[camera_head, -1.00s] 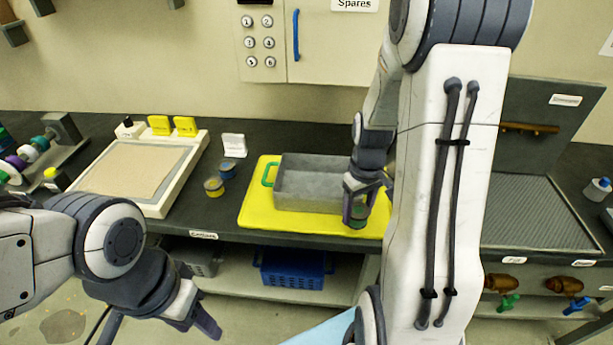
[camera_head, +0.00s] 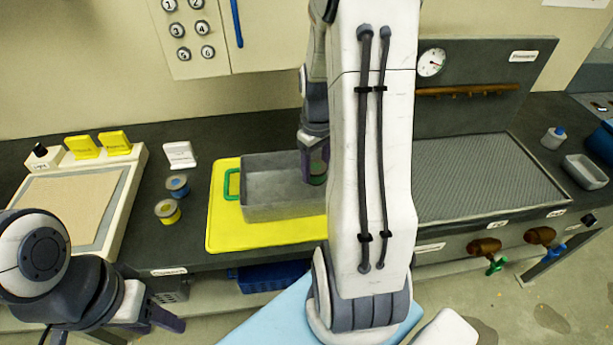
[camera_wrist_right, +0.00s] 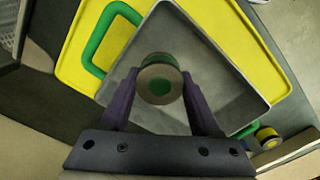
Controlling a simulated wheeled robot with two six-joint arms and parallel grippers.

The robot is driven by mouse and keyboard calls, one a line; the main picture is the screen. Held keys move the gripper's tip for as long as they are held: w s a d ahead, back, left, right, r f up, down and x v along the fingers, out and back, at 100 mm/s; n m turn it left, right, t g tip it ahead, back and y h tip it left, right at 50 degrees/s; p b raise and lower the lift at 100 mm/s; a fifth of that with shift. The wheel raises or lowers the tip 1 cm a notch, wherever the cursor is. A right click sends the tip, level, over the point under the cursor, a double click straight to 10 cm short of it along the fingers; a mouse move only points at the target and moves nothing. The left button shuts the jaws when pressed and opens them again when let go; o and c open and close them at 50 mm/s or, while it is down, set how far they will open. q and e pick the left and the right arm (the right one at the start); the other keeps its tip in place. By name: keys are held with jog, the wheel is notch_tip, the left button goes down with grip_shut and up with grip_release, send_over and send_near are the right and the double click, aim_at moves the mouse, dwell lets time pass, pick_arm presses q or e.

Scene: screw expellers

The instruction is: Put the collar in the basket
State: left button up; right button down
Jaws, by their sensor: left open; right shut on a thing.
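In the right wrist view the collar (camera_wrist_right: 160,82) sits between the two purple fingers of the gripper (camera_wrist_right: 160,95), over the inside of a grey open basket (camera_wrist_right: 222,70) with green handles. The basket (camera_head: 285,208) stands on a yellow mat; my right arm hides its right part in the head view. How high the collar is above the basket floor I cannot tell. My left gripper (camera_head: 168,315) is open and empty, low in front of the counter.
A blue-topped collar (camera_head: 177,185) and a yellow one (camera_head: 167,210) stand left of the yellow mat (camera_head: 222,230). A blue crate (camera_head: 270,277) is on the shelf below. A tray with a tan panel (camera_head: 70,205) is at left, a ridged grey plate (camera_head: 480,175) at right.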

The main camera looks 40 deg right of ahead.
aim_at(308, 189)
jog(key=shift+w+a+f, duration=0.2)
jog(key=shift+w+f, duration=0.1)
jog(key=shift+w, duration=0.2)
jog(key=shift+w+a+f, duration=0.15)
jog(key=shift+w+f, duration=0.15)
jog(key=shift+w, duration=0.2)
jog(key=shift+w+f, duration=0.1)
jog(key=shift+f, duration=2)
jog(key=shift+f, duration=0.2)
jog(key=shift+c, duration=0.6)
grip_release()
jog(key=shift+r, duration=0.1)
